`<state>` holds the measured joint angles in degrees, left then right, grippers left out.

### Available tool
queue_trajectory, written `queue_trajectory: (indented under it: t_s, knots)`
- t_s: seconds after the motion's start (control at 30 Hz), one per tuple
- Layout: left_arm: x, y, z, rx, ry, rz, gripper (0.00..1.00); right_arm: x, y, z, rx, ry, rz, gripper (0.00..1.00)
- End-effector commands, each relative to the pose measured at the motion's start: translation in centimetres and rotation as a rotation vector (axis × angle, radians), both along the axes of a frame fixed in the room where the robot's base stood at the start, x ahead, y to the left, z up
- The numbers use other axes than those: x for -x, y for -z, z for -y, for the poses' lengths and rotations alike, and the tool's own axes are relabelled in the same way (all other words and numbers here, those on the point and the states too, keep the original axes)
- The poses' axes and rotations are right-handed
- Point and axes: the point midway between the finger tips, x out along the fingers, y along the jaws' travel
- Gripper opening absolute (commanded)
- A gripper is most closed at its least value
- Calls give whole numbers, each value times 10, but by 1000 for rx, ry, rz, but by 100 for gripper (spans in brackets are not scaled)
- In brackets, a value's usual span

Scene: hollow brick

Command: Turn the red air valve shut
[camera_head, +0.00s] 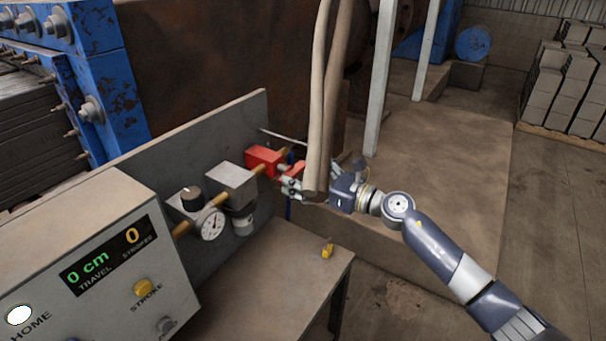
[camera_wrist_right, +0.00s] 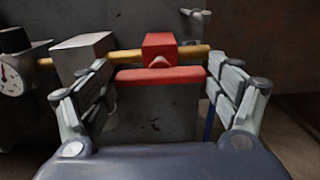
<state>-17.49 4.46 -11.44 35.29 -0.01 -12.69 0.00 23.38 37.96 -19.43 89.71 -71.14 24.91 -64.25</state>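The red air valve (camera_head: 263,159) sits on a brass pipe along a grey panel. Its red body (camera_wrist_right: 158,44) also shows in the right wrist view, with the red handle bar (camera_wrist_right: 160,75) in front, lying parallel to the pipe. My right gripper (camera_head: 289,179) is at the valve, partly hidden behind hanging hoses in the head view. In the right wrist view the gripper (camera_wrist_right: 160,68) is open, with one finger near each end of the handle. I cannot tell whether the fingers touch it. My left gripper is not in view.
Thick beige hoses (camera_head: 325,95) hang close to my right gripper. A gauge (camera_head: 210,224) and grey filter block (camera_head: 232,183) sit left of the valve. A control box (camera_head: 100,255) stands at front left. A small yellow item (camera_head: 327,248) lies on the otherwise clear bench (camera_head: 270,285).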

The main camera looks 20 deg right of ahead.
Motion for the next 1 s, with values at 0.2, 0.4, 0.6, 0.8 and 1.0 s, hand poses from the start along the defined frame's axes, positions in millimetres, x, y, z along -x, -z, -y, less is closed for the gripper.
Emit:
queue_trajectory:
  t_s: [0.2,0.4,0.6,0.8,1.0]
  knots:
    - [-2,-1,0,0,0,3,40,0,0,0,-8,0,-5,59]
    - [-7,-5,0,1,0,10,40,0,-1,0,-58,1,-44,59]
    - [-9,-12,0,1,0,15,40,-1,-1,1,-166,0,-131,59]
    - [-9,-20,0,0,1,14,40,-1,-2,2,-311,1,-243,59]
    - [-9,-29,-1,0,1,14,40,-2,-2,2,-462,2,-361,59]
